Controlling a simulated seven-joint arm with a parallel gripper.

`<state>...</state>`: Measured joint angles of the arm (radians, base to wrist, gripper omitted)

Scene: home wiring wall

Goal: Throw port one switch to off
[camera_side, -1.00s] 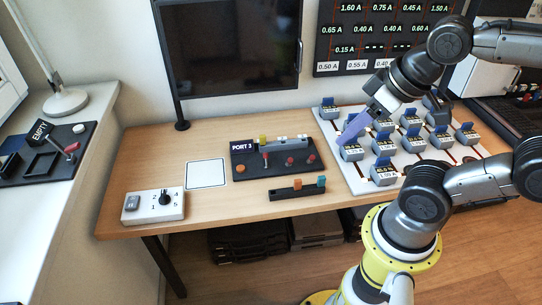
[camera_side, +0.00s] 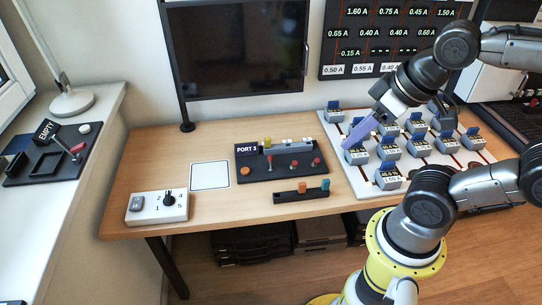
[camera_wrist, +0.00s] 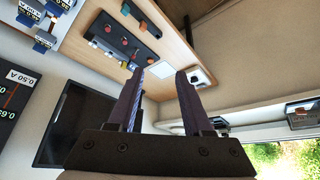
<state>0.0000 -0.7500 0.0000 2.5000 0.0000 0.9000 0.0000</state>
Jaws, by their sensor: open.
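A dark panel labelled PORT 3 (camera_side: 282,174) lies on the wooden table, with an orange button (camera_side: 244,171) and several red-tipped levers (camera_side: 293,164). It also shows in the wrist view (camera_wrist: 122,38). I see no panel labelled port one. A white selector box (camera_side: 158,206) with a black knob (camera_side: 169,199) and numbers around it stands at the table's front left. A panel labelled EMPTY (camera_side: 45,155) on the left sill has a red-handled lever. My gripper (camera_side: 347,147) is over the left edge of the breaker board, apart from the levers. Its fingers (camera_wrist: 162,76) are open and empty.
A white board (camera_side: 365,188) with several blue-topped modules (camera_side: 389,176) fills the table's right side. A small black rail (camera_side: 290,196) with orange and blue blocks lies in front of the port panel. A white square (camera_side: 210,175) is bare. A monitor (camera_side: 236,50) stands behind.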

